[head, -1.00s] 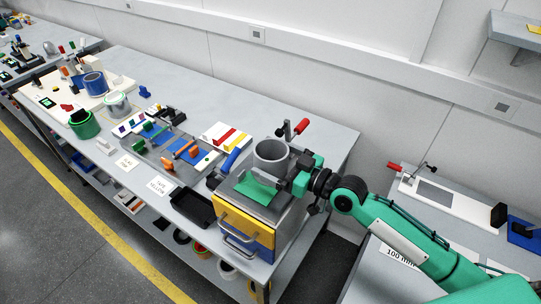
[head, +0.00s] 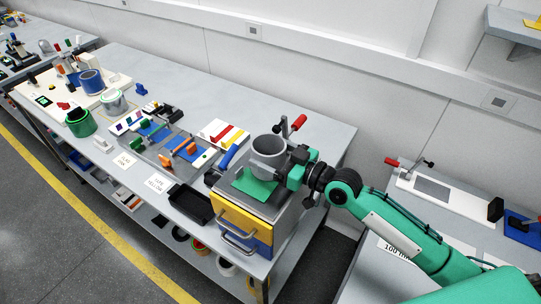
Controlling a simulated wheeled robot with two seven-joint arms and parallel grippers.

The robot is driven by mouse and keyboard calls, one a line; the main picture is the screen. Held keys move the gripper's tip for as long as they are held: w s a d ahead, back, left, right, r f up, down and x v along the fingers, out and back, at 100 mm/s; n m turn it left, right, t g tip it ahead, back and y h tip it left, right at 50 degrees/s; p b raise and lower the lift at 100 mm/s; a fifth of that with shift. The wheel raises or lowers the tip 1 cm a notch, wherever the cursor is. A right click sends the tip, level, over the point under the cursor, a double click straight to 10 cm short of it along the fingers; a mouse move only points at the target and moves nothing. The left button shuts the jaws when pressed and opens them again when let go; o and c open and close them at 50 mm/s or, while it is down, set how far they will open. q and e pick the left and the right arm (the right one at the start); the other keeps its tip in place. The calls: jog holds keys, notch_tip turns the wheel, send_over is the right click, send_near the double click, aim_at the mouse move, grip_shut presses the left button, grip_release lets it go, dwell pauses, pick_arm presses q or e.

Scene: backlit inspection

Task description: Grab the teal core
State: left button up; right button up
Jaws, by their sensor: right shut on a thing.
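The teal core (head: 256,188) shows as a flat-looking teal piece at the front foot of a grey hollow cylinder (head: 268,152), over the top of a drawer box (head: 245,218). My right gripper (head: 287,175) reaches in from the right, beside the cylinder, and is shut on the teal core at its right end. The exact contact is hidden by the gripper and the cylinder. I cannot tell whether the core touches the box top. My left gripper is not in view.
A red-handled clamp (head: 297,124) stands just behind the cylinder. A black tray (head: 191,204) lies left of the drawer box. Coloured blocks, a green cup (head: 80,123) and a blue cup (head: 91,82) fill the bench's left.

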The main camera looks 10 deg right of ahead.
jog(key=shift+r, duration=0.45)
jog(key=b+v, duration=0.7)
jog(key=v, duration=1.1)
jog(key=shift+r, duration=0.15)
